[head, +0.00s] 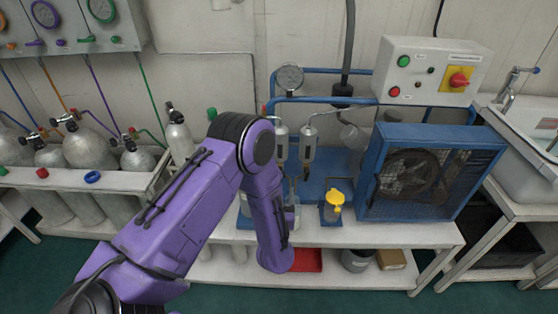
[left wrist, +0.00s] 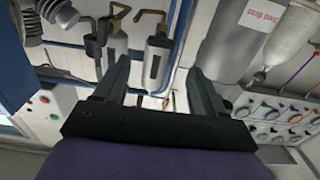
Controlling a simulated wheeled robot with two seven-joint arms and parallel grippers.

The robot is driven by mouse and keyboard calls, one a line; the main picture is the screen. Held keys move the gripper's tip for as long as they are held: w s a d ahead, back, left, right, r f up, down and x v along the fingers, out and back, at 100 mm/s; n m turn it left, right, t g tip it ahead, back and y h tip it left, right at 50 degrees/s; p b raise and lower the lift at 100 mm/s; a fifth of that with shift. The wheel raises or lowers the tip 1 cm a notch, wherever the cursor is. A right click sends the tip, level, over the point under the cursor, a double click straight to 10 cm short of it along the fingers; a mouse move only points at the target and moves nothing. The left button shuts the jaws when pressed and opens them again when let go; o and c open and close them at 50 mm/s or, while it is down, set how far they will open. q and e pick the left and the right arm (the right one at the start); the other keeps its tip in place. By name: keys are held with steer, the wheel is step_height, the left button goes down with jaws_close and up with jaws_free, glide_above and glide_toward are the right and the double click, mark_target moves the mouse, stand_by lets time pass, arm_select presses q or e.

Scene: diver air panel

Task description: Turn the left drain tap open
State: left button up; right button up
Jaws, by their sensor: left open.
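Two small grey filter cylinders hang side by side on the compressor: the left one (head: 281,143) and the right one (head: 308,144). The left wrist view is turned over, so the left cylinder (left wrist: 156,62) lies to the right there and the right one (left wrist: 117,44) to the left. A bent brass-coloured tap, the left drain tap (left wrist: 150,15), sits at the left cylinder's end. A similar right tap (left wrist: 118,14) is beside it. My left gripper (left wrist: 160,66) is open, its fingers apart below the taps in the picture, with no visible contact. The head view hides its fingers behind my purple arm.
The blue caged fan (head: 425,175) and a yellow-topped container (head: 334,203) stand right of the filters. A switch box (head: 430,72) is above. Gas cylinders (head: 90,150) stand at left. A large grey cylinder (left wrist: 243,42) is close to my right-hand finger in the wrist view.

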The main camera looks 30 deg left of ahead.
arm_select(q)
steer(key=x, duration=0.9)
steer(key=shift+w+a+f+p, duration=0.2)
steer(key=shift+w+f+p, duration=0.05)
steer(key=shift+w+p, duration=0.1)
steer(key=c, duration=1.1)
